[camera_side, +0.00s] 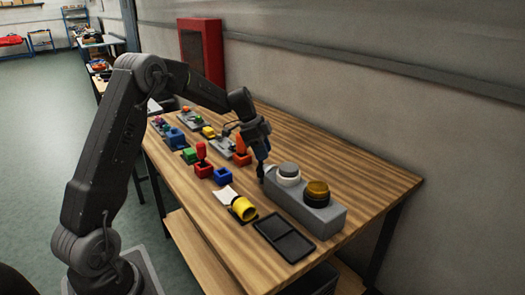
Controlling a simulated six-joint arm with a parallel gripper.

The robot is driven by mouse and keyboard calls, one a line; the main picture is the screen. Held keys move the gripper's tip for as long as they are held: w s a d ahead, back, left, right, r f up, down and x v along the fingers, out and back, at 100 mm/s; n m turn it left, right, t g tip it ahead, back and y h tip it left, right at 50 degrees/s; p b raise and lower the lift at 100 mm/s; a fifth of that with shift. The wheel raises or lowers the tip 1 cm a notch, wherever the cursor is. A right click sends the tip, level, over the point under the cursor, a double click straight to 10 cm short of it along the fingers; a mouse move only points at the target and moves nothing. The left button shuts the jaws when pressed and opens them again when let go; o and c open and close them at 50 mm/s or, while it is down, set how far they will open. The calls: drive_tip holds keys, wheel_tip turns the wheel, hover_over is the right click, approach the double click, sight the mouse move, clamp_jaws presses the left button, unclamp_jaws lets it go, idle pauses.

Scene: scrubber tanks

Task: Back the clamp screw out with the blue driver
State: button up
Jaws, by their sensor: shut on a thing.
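My gripper (258,139) is shut on the blue driver (262,153), which shows as a small dark blue patch under the jaws. The driver points down at the left end of a long grey block (317,218). The block carries a white round part with a grey top (288,173) and an amber-capped part (317,194). The clamp screw is too small to make out. I cannot tell whether the driver tip touches anything. A blue square holder (222,176) stands on the table, left of and nearer than the block, and looks empty.
A red driver (201,151) stands in a red holder (203,170). A yellow cylinder (244,208) and a black two-part tray (284,238) lie in front. The table's right end (375,190) is bare.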

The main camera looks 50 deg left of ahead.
drive_tip(key=shift+n+t+y, duration=0.3)
drive_tip(key=shift+n+t, duration=0.1)
drive_tip(key=shift+n, duration=0.8)
drive_tip(key=n+y, duration=0.1)
drive_tip(key=n, duration=0.1)
drive_tip(key=shift+w+a+n, duration=0.1)
drive_tip(key=shift+n, duration=0.2)
drive_tip(key=shift+m, duration=0.7)
drive_tip(key=shift+r, duration=2.55)
